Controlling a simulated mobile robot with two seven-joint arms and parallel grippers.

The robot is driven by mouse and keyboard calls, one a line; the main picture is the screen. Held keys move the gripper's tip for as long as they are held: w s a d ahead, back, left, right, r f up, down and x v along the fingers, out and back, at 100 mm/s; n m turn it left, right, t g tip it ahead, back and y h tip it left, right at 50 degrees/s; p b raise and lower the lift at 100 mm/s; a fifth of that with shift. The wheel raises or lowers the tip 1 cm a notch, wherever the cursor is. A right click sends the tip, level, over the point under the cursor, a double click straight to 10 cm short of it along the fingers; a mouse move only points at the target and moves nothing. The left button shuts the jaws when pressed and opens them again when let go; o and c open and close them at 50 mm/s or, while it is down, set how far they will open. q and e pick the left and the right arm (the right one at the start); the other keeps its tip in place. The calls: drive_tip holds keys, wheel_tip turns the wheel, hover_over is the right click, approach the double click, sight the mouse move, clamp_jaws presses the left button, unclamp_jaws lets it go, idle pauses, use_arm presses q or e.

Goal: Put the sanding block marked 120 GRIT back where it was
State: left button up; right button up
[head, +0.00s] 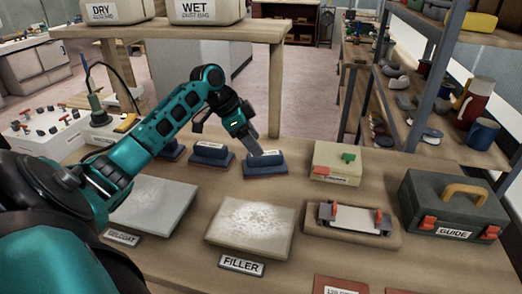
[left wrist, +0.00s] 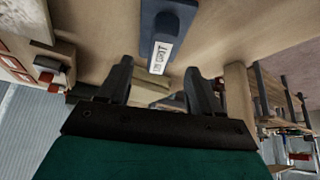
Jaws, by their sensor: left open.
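Several blue sanding blocks stand in a row on the wooden bench: a left one (head: 172,151), a middle one (head: 210,154) and a right one (head: 264,166). Their labels are too small to read in the head view. My left gripper (head: 253,146) is open at the right block, its fingers pointing down at the block's top and partly covering it. In the left wrist view a blue block (left wrist: 168,22) with a white label lies beyond the open fingertips, not between them. I cannot read its grit for certain. My right gripper is out of view.
Grey panels lie in front, one behind a FILLER sign (head: 242,265). Red-edged plates (head: 340,285) are cut off at the bottom. A shelf post rises behind.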

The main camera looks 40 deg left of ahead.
use_arm(q)
drive_tip(key=v, duration=0.6)
drive_tip(key=shift+r, duration=0.1)
idle(0.4)
